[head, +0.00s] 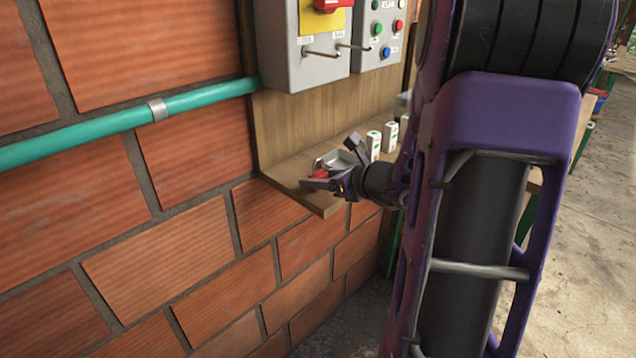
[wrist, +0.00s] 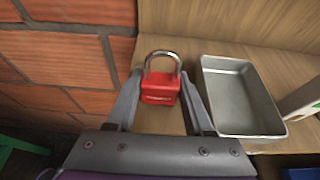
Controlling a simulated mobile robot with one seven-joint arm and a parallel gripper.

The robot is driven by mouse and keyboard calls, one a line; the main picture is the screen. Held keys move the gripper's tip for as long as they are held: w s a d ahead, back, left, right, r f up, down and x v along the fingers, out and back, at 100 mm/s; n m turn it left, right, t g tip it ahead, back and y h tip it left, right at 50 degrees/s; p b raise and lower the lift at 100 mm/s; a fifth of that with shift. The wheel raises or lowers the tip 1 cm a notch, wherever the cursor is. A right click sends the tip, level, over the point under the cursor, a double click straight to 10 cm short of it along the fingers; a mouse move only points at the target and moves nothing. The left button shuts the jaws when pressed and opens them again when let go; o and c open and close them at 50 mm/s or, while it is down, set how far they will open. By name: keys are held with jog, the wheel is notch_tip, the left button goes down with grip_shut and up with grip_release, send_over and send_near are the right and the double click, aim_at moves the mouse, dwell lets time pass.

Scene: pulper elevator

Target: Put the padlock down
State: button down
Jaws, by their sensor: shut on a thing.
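A red padlock (wrist: 160,91) with a silver shackle is upright between the two fingers of my gripper (wrist: 160,100) in the wrist view. The gripper is shut on its body. In the head view my gripper (head: 328,184) is at the near left end of the wooden shelf (head: 325,202), and a bit of the red padlock (head: 320,174) shows. The shelf surface lies behind and below the padlock in the wrist view. I cannot tell whether the padlock touches the shelf.
A shallow metal tray (wrist: 240,98) is just right of my gripper on the shelf. Small white boxes (head: 374,145) stand farther along. A grey switch box (head: 318,60) with metal hooks hangs above. The brick wall (wrist: 60,65) is close on the left.

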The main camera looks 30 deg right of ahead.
jog(key=shift+f, duration=0.2)
jog(key=shift+f, duration=0.15)
jog(key=shift+c, duration=1.4)
grip_release()
jog(key=shift+r, duration=0.2)
jog(key=shift+s+r, duration=0.2)
jog(key=p+v, duration=0.2)
jog(key=v, duration=0.9)
jog(key=shift+s, duration=0.25)
jog(key=shift+d, duration=0.15)
